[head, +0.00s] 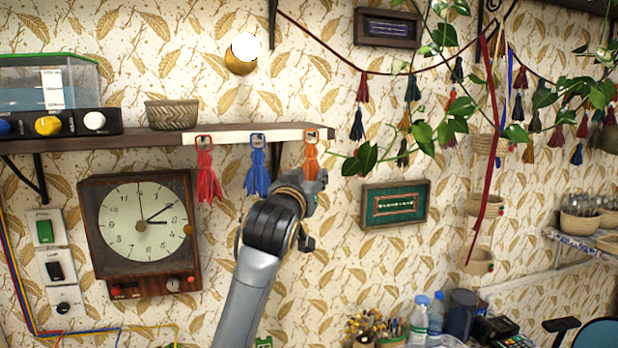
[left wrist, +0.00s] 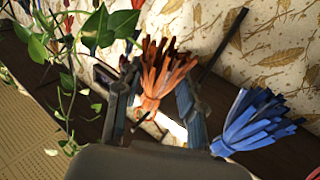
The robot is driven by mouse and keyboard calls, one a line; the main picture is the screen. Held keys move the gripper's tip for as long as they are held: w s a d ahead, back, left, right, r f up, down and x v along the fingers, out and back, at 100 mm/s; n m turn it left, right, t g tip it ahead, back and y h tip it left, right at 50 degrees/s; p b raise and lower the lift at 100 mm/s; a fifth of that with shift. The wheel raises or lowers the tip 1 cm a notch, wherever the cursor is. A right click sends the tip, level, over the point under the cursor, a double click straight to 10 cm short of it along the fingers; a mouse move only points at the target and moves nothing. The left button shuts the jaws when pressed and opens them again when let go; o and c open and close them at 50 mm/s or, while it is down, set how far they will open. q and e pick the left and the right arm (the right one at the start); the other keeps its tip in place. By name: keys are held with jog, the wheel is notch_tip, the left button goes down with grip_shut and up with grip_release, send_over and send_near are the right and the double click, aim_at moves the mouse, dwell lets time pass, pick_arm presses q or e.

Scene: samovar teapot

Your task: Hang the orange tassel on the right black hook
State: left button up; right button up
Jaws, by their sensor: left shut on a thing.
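The orange tassel (head: 311,158) is at the right end of the white strip on the shelf edge. Its square orange loop (head: 311,135) lies over the spot of the right black hook; I cannot tell whether the loop is around the hook. My left gripper (head: 312,182) is at the tassel's lower strands, hiding their ends. In the left wrist view the orange tassel (left wrist: 163,75) sits between the two fingers (left wrist: 155,98), which are shut on it. The red tassel (head: 207,177) and blue tassel (head: 257,177) hang to the left. My right gripper is out of view.
The blue tassel (left wrist: 255,120) is close beside my left gripper in the wrist view. A wooden shelf (head: 150,140) holds a woven basket (head: 172,114). A clock (head: 142,222) hangs below. Trailing leaves (head: 367,156) and a green framed picture (head: 395,205) are to the right.

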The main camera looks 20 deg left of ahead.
pick_arm(q)
jog(key=o, duration=1.2)
jog(key=shift+c, duration=0.2)
jog(key=shift+s, duration=0.1)
